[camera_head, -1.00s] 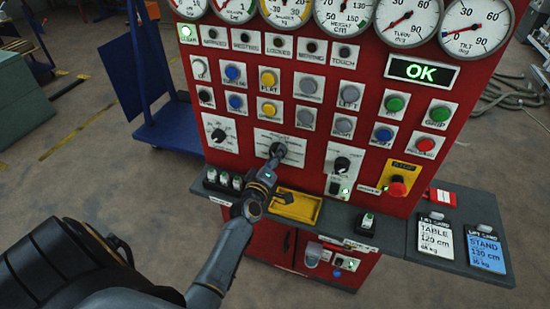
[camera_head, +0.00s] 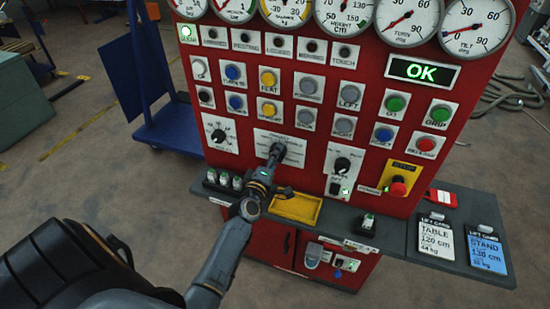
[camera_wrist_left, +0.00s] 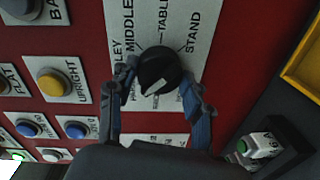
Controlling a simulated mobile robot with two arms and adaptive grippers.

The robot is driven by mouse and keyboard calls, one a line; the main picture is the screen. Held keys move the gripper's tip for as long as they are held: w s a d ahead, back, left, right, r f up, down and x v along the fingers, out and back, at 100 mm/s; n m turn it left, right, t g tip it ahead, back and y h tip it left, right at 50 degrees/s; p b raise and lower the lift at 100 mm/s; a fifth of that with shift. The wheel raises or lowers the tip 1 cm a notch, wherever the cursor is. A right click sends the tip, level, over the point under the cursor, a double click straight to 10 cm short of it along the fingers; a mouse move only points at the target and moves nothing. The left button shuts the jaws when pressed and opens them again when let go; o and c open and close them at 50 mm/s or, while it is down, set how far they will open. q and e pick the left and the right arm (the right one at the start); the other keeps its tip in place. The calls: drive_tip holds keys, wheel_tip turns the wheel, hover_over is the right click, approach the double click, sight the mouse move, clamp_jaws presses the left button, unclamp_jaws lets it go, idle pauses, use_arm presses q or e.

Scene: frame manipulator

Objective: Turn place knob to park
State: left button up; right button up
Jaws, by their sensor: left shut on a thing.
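The place knob (camera_wrist_left: 158,70) is round and black with a white mark pointing down-left in the left wrist view. Its white plate (camera_wrist_left: 150,25) reads MIDDLE, TABLE and STAND, with another label partly cut by my finger and a further one, seemingly starting with P, mostly hidden. In the head view the knob (camera_head: 277,150) sits low in the middle of the red panel. My left gripper (camera_wrist_left: 160,88) has one finger on each side of the knob and is shut on it. It also shows in the head view (camera_head: 270,163). My right gripper is not in view.
Another black knob (camera_head: 342,164) is to the right and one (camera_head: 218,135) to the left. A red stop button (camera_head: 397,187) is further right. A yellow tray (camera_head: 298,207) lies on the shelf below my wrist. The display (camera_head: 422,71) reads OK.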

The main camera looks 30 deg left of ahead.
use_arm(q)
drive_tip(key=o, duration=1.2)
drive_tip(key=shift+c, duration=0.2)
drive_tip(key=v, duration=1.2)
